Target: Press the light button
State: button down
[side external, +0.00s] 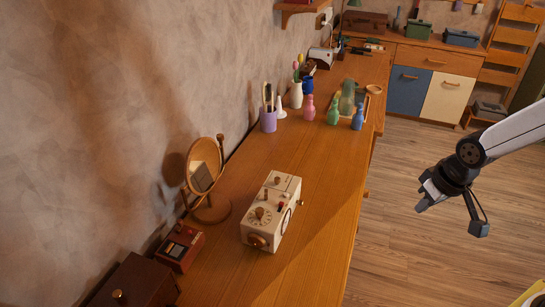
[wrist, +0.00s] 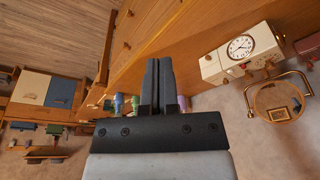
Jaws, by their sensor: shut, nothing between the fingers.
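A cream box (side external: 272,212) with a dial, knobs and a small red part (side external: 280,207) on its top stands on the wooden desk (side external: 310,165). I cannot tell which part is the light button. In the wrist view the box (wrist: 212,67) is at the upper right, with a round clock face (wrist: 241,46) on one side. My gripper (side external: 424,203) is off to the right of the desk in the side view, well apart from the box. In the wrist view its two dark fingers (wrist: 158,60) are together and empty.
A round mirror (side external: 204,168) and a red-brown box (side external: 180,247) stand by the wall. A purple pen cup (side external: 268,121) and several small bottles, one pink (side external: 309,108) and one blue (side external: 358,117), stand farther back. Open floor (side external: 410,255) lies right of the desk.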

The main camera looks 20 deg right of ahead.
jog(key=w+a+m+t, duration=0.1)
jog(key=w+a+t, duration=0.15)
jog(key=w, duration=0.45)
jog(key=w+a+m+t, duration=0.1)
jog(key=w+a, duration=0.3)
jog(key=w, duration=0.4)
jog(key=m+t+y, duration=0.2)
jog(key=m+y, duration=0.1)
send_over(286, 195)
jog(key=shift+s+d+f, duration=0.15)
jog(key=shift+s+f, duration=0.05)
jog(key=shift+f, duration=0.45)
jog(key=shift+f, duration=0.25)
jog(key=shift+f, duration=4.2)
jog(key=shift+f, duration=0.8)
jog(key=shift+r, duration=0.8)
